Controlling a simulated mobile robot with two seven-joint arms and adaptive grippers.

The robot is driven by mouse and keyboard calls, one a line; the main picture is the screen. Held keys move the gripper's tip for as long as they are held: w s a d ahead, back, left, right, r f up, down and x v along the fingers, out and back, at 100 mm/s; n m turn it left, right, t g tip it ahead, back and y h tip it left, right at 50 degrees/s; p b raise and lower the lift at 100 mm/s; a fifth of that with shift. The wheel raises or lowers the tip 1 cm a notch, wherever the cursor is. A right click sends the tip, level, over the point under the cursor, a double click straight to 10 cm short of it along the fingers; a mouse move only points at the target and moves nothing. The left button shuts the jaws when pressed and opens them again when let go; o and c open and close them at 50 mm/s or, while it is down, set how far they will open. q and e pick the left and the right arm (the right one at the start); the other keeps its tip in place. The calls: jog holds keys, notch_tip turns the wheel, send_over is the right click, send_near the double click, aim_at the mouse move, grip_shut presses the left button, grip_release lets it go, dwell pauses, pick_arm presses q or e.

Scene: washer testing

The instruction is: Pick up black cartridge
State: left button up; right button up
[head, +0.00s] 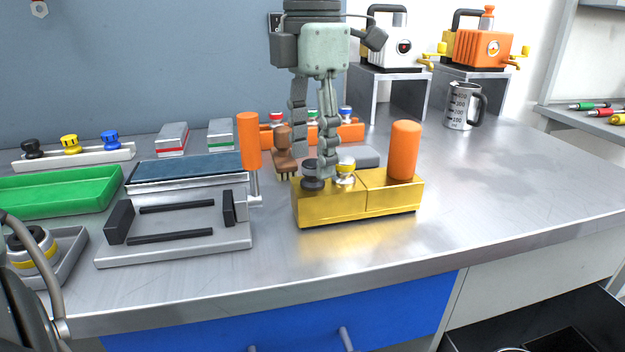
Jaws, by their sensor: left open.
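A black cartridge (313,178) sits on top of the yellow box (330,207), at its left end. Another black cartridge (32,148) stands on the white rack (95,157) at the left, with a yellow and a blue one. My right gripper is not in view.
An orange cylinder (404,150) stands on the yellow box's right end. A brown tool (284,152) and an orange rack (350,133) are behind the gripper. A press-like fixture with an orange handle (249,140) is left. The table's right side is mostly clear.

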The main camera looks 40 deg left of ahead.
pick_arm(q)
notch_tip(320, 180, down, 2)
jog(key=shift+f, duration=0.1)
jog(key=shift+w, duration=0.1)
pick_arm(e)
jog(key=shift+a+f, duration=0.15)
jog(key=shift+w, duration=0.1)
pick_arm(q)
jog(key=c, duration=0.5)
grip_shut()
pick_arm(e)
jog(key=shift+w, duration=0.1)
pick_arm(q)
jog(key=shift+r, duration=0.25)
